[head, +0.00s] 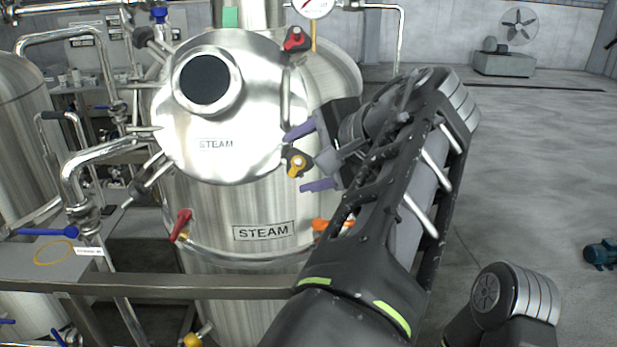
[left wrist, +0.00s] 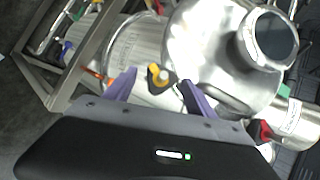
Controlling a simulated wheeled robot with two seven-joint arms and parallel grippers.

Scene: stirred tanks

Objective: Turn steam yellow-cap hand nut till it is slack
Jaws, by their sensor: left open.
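The steam tank (head: 264,230) has a round steel lid (head: 240,135) marked STEAM. The yellow-cap hand nut (head: 297,163), yellow on a dark body, sits at the lid's lower right edge. My left gripper (head: 295,164) is open, with one purple finger above the nut and one below. In the left wrist view the yellow-cap hand nut (left wrist: 158,76) shows between the two spread purple fingers (left wrist: 155,86), with gaps on both sides. I cannot tell how deep the nut sits between them. My right gripper is not in view.
A red-cap hand nut (head: 295,40) is at the lid's upper right. A red valve handle (head: 181,223) and an orange handle (head: 330,225) are lower on the tank. A steel rail (head: 180,286) crosses in front. Open floor (head: 530,170) lies to the right.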

